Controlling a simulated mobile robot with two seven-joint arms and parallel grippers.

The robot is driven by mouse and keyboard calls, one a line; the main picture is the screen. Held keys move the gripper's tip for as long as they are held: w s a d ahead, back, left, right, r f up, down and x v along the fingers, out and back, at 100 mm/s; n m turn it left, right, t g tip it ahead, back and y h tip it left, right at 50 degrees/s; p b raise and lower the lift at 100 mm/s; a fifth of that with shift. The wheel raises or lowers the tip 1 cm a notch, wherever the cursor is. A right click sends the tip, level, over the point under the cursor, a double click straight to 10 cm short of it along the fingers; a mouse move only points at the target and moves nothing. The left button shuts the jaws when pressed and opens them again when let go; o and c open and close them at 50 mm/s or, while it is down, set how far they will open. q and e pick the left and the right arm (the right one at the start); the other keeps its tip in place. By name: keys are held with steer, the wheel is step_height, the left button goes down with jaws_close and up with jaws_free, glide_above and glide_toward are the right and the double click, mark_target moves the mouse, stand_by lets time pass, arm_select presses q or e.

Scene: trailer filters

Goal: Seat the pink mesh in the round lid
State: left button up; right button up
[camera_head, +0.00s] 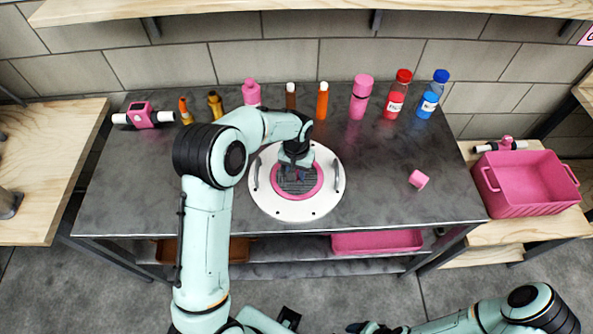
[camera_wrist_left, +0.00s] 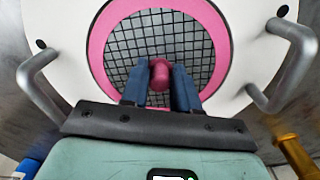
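The round white lid (camera_head: 265,198) lies on the dark table, with a grey handle on each side. The pink mesh (camera_head: 314,190) is a dark grid in a pink ring, over the middle of the lid. In the left wrist view the mesh (camera_wrist_left: 99,48) appears flat within the lid (camera_wrist_left: 62,30); I cannot tell whether it is fully down. My left gripper (camera_head: 296,172) is above it. Its blue fingers (camera_wrist_left: 160,82) close on the pink knob at the mesh centre. My right gripper (camera_head: 372,328) is at the bottom edge, partly cut off.
Several bottles (camera_head: 362,96) stand along the back of the table. A pink and white fitting (camera_head: 143,116) lies at the back left. A pink crate (camera_head: 530,208) stands on the right bench. The table's front right is clear.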

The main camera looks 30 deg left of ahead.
arm_select(q)
steer(key=shift+o, duration=0.8)
steer(key=shift+r, duration=0.1)
step_height(320, 180, up, 12)
steer(key=p, duration=0.1)
steer(key=shift+r, duration=0.15)
